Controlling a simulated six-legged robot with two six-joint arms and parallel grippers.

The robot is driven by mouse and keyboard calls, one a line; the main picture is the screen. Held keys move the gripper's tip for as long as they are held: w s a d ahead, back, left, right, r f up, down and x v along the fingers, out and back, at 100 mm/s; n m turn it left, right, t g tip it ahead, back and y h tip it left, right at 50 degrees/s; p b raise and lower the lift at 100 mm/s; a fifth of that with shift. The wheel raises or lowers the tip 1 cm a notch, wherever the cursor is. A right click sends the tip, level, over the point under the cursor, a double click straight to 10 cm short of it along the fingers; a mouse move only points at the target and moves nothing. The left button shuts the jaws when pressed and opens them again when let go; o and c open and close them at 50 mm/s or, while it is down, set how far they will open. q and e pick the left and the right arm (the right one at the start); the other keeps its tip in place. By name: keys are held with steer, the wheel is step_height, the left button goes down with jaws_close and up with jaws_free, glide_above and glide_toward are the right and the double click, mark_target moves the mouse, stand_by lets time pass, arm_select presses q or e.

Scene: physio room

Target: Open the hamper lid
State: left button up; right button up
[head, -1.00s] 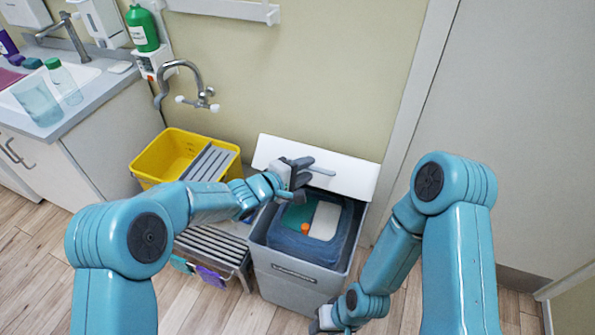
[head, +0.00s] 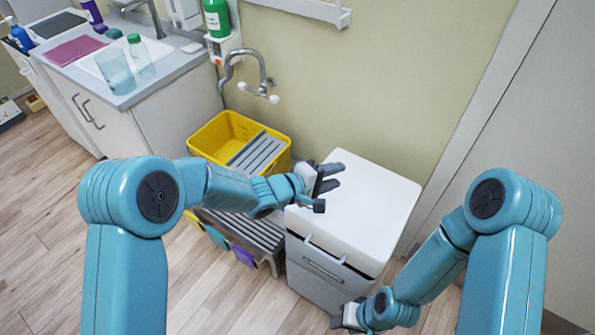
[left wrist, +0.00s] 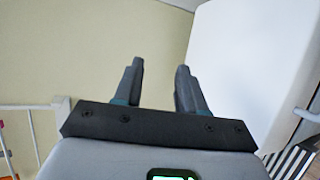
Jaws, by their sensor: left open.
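The hamper (head: 320,278) is a grey box on the floor in the head view. Its white lid (head: 375,210) lies down over the top and hides the inside. A thin grey handle runs along the lid's front edge. My left gripper (head: 332,184) is open and empty at the lid's left side, over its edge in the picture; whether it touches the lid I cannot tell. In the left wrist view its two fingers (left wrist: 160,80) stand apart with nothing between them, and a white surface, likely the lid (left wrist: 250,65), fills the right. My right gripper (head: 345,317) is low by the hamper's front; its jaws are unclear.
A yellow crate (head: 213,136) and a grey slatted step (head: 245,232) stand left of the hamper. A wall tap (head: 262,88) is above the crate. The sink counter (head: 150,90) is at the back left. Wooden floor (head: 45,215) is clear at the left.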

arm_select(q)
steer(key=r+p+v, duration=0.2)
steer(key=p+v, duration=0.4)
steer(key=v, duration=0.5)
steer(key=shift+w+d+r+p, duration=0.2)
steer(key=shift+w+d+p, duration=0.05)
steer(key=shift+w+p, duration=0.1)
stand_by(0.6)
steer(key=shift+f, duration=0.1)
